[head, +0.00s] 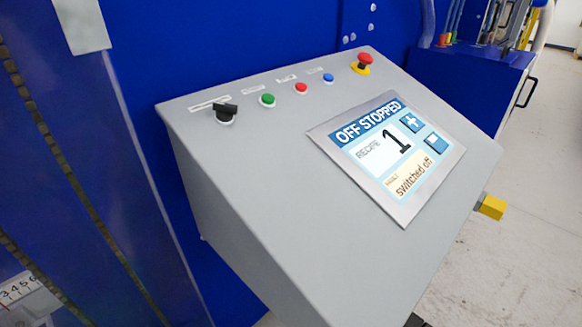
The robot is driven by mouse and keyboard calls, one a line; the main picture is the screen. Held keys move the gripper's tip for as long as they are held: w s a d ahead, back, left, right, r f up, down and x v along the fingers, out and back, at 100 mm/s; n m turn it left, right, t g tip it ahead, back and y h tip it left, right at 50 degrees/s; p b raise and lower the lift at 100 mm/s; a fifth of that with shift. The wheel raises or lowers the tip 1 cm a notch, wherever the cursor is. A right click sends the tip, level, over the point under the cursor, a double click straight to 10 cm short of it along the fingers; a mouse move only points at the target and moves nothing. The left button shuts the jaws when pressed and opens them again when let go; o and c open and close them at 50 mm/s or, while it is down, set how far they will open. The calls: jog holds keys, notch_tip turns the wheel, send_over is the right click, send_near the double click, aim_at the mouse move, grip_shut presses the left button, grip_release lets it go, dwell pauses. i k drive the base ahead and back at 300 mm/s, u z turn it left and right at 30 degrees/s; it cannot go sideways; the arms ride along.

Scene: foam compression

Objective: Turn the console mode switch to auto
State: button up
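The grey console (270,190) has a sloped face and fills the middle of the head view. Its black mode switch (226,112) is a rotary knob at the upper left of the face, with its handle lying roughly sideways in the picture. A small label (210,103) sits above it, too small to read. The screen (388,155) reads "OFF STOPPED", "RECIPE 1" and "switched off". My gripper is not in view.
Right of the switch are a green button (267,100), a red button (301,88), a blue button (328,78) and a red emergency stop (364,60) on yellow. Blue machine panels (220,40) stand behind and left. A yellow part (492,207) juts from the console's right side. Open floor (500,270) lies right.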

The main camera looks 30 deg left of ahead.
aim_at(224, 112)
jog(key=u, duration=1.1)
